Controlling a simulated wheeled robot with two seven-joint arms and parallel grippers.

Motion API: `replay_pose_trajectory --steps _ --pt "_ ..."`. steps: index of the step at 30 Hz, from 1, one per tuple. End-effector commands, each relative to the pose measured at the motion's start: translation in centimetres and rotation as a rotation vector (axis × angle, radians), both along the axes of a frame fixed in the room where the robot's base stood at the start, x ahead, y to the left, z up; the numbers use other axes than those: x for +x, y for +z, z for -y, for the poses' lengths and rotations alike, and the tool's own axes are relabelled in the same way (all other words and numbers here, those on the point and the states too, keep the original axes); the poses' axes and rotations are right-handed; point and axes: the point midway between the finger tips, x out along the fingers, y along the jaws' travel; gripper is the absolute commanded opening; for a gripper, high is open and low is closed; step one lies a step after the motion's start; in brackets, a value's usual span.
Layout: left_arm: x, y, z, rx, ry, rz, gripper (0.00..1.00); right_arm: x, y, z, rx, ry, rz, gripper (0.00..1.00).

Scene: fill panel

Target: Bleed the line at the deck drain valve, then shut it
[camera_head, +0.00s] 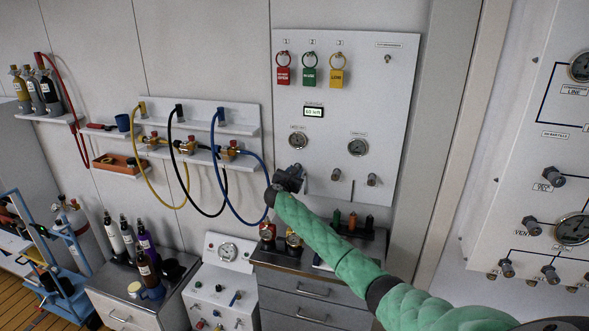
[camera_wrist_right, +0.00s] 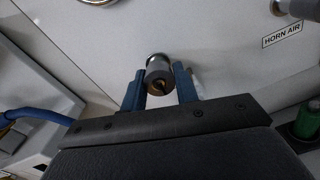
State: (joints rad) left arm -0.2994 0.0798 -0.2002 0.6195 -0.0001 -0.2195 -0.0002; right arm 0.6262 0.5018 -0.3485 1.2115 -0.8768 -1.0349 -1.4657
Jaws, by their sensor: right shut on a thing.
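My right gripper (camera_head: 290,178) reaches in from the right on a green-sleeved arm to the lower left of the white gauge panel (camera_head: 395,90). In the head view the gripper hides this fitting. I cannot read a label that names it as the deck drain valve. My left gripper is not in view.
Two more fittings (camera_head: 336,174) (camera_head: 372,179) stand to the right; a "HORN AIR" label (camera_wrist_right: 282,34) shows there. Above are gauges (camera_head: 358,147) and three tags (camera_head: 310,77). A blue hose (camera_head: 216,165) hangs close left. Below is a drawer cabinet (camera_head: 312,290) with small items on top.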

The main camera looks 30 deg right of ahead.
Motion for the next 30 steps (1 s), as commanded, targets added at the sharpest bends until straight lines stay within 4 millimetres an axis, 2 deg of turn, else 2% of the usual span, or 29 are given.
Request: replay_pose_trajectory --steps 1,9,30 --pt "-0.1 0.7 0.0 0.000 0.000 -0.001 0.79 0.0 0.5 0.1 -0.031 0.000 -0.033 0.07" --pt "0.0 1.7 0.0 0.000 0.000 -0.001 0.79 0.0 0.2 0.1 -0.196 0.001 -0.228 0.07" --pt "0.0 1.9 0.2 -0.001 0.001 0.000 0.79 -0.2 0.0 0.2 -0.597 0.000 -0.699 0.07"
